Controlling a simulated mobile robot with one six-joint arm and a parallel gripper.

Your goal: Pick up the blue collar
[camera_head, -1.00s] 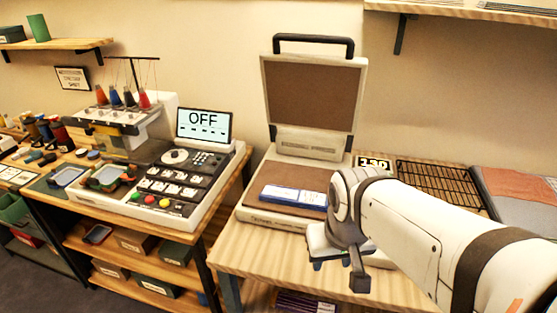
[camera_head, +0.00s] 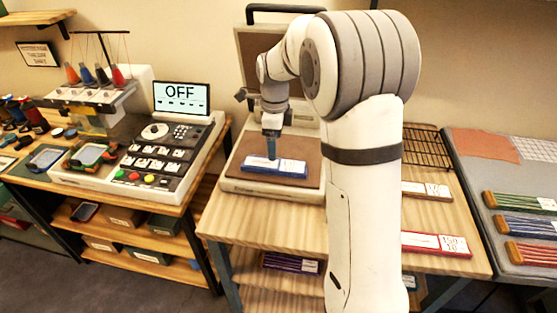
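A flat blue piece with a white label, which looks like the blue collar (camera_head: 290,168), lies on the brown lower pad of the open heat press (camera_head: 238,187). My gripper (camera_head: 272,156) points down over its left part, with the blue fingertips at or just above it. Contact is unclear. The fingers are seen edge-on, so the gap between them does not show. Another blue striped piece with a white label (camera_head: 522,225) lies on the grey table at the right.
The raised press lid (camera_head: 262,50) stands behind my gripper. My arm hides part of the wooden table. An embroidery machine with an OFF screen (camera_head: 181,97) stands left.

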